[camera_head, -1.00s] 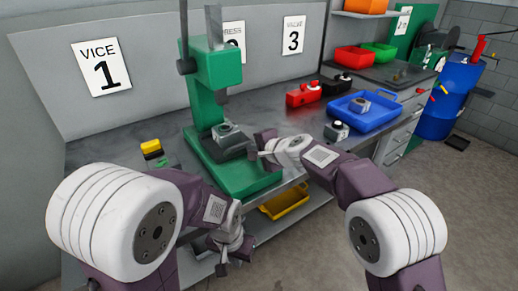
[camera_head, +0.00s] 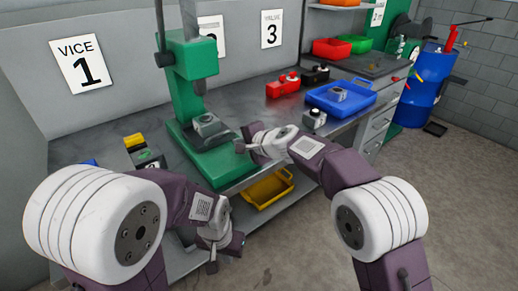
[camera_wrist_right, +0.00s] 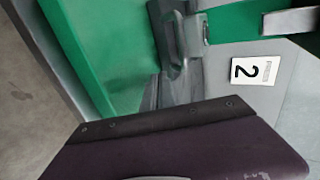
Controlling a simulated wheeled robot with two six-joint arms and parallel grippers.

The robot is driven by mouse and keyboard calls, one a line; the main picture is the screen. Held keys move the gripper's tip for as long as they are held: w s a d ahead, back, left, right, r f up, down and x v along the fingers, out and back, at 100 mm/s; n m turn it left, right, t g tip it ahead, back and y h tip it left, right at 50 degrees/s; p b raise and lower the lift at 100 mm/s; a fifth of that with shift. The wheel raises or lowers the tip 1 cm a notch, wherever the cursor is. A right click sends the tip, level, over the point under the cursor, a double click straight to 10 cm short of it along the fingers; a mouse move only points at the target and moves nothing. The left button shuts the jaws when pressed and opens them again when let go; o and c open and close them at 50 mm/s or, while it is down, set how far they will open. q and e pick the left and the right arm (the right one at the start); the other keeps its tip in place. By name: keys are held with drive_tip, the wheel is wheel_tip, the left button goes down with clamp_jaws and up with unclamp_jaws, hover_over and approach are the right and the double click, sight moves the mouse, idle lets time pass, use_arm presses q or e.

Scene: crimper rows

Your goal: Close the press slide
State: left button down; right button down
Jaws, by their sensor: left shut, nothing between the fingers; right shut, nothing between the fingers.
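The green press (camera_head: 190,85) stands on the bench, with its green base (camera_head: 212,168) in front. Its grey slide (camera_head: 212,138) sits on the base below the press head, with a small block (camera_head: 206,121) on top. A handle on the slide (camera_wrist_right: 176,45) shows in the right wrist view beside green press parts. My right gripper (camera_head: 245,141) is shut and empty at the slide's front right end; whether it touches cannot be told. My left gripper (camera_head: 211,260) is shut and empty, pointing down low in front of the bench.
A yellow bin (camera_head: 268,188) sits under the bench edge near my right arm. A blue tray (camera_head: 340,97), a red unit (camera_head: 282,86) and a small block (camera_head: 314,117) stand to the right. A yellow-topped block (camera_head: 137,148) lies left of the base.

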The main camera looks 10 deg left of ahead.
drive_tip(key=b+v, duration=0.1)
drive_tip(key=v, duration=0.9)
drive_tip(key=w+d+m+t+h, duration=0.1)
drive_tip(key=w+d, duration=0.2)
drive_tip(key=d, duration=0.3)
drive_tip(key=s+d+f+g+h, duration=0.1)
drive_tip(key=s+d+f+h, duration=0.2)
drive_tip(key=d+f, duration=0.8)
drive_tip(key=s+d+f+n+g+h, duration=0.2)
drive_tip(key=s+d+f+n, duration=0.1)
drive_tip(key=s+d+f, duration=0.3)
drive_tip(key=s+d+f+n+g+h, duration=0.2)
drive_tip(key=s+d+f+n, duration=0.15)
drive_tip(key=s, duration=0.55)
drive_tip(key=s+d+f+n+g+h, duration=0.1)
drive_tip(key=s+d+f+n+g, duration=0.1)
drive_tip(key=s+d+f, duration=0.35)
wheel_tip(320, 180, up, 15)
drive_tip(key=p, duration=1.4)
drive_tip(key=shift+s+d+r, duration=0.25)
drive_tip(key=shift+s, duration=0.25)
